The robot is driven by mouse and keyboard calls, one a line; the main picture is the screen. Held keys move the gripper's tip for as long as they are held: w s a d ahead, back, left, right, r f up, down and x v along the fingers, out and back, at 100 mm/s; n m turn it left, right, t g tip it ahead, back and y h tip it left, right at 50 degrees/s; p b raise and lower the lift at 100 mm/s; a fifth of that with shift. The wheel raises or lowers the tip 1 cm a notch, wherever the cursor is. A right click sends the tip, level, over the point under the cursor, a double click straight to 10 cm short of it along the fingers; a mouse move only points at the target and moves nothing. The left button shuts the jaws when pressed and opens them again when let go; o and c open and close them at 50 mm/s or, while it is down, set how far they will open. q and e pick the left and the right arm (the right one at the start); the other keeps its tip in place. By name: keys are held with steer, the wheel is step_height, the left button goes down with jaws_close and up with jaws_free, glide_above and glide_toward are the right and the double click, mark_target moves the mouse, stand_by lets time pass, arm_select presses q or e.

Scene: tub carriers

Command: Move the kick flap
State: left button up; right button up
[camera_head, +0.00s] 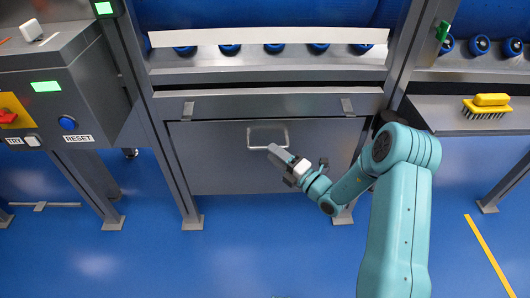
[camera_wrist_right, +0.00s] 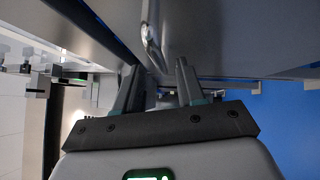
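The kick flap (camera_head: 220,165) is a wide grey panel hanging under the conveyor frame, and it looks closed. A pale bar handle (camera_head: 267,129) is fixed near its upper middle. My right gripper (camera_head: 274,150) is just below the handle in the head view, pointing at the flap. In the right wrist view the two fingers of the right gripper (camera_wrist_right: 157,75) stand apart with nothing between them. The handle (camera_wrist_right: 150,35) lies just beyond the fingertips, apart from them as far as I can tell. My left gripper is not in view.
A control box with a RESET button (camera_head: 68,123) stands at the left. A yellow brush (camera_head: 487,106) lies on a grey shelf at the right. Frame legs (camera_head: 192,222) flank the flap. The blue floor in front is clear.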

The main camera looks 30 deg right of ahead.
mark_target(265, 147)
steer(key=shift+b+x, duration=0.4)
steer(key=shift+x, duration=1.75)
steer(key=shift+a, duration=0.1)
jaws_close()
